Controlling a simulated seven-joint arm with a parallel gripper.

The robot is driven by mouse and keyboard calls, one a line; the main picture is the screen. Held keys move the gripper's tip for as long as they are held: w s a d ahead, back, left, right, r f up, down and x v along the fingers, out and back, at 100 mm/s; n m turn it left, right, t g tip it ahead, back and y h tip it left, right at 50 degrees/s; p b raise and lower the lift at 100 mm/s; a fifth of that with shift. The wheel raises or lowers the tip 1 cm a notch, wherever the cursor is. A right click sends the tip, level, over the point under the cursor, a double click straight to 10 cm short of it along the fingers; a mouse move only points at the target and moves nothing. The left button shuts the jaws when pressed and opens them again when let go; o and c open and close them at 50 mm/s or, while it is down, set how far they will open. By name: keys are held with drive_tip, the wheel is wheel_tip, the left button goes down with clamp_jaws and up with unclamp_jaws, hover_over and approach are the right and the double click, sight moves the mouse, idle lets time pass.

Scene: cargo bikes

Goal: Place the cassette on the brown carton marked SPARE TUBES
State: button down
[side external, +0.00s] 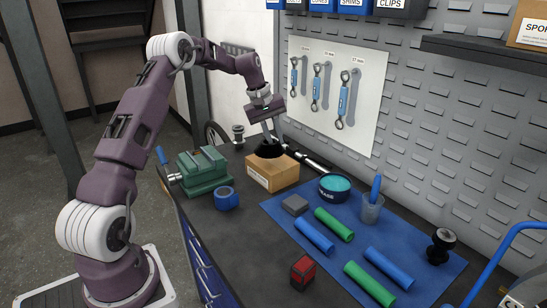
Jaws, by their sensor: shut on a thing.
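The black cassette (270,152) is at the top of the brown carton (272,178), toward its back left edge. My gripper (271,137) is above it, pointing down, with its fingers shut on the cassette. I cannot tell whether the cassette rests on the carton or hangs just above it. The carton stands on the dark bench behind the blue mat. A white label shows on its front left face, but its writing is too small to read. The cassette hides part of the carton's top.
A green vise (203,172) and a blue tape roll (226,198) stand left of the carton. A blue mat (278,214) holds a tin (334,187), a cup (370,208), blue and green rolls and a black part (440,246). A red block (303,272) sits in front.

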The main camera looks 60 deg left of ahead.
wheel_tip(320, 180, down, 6)
drive_tip(key=shift+r, duration=0.25)
drive_tip(key=c, duration=1.3)
unclamp_jaws()
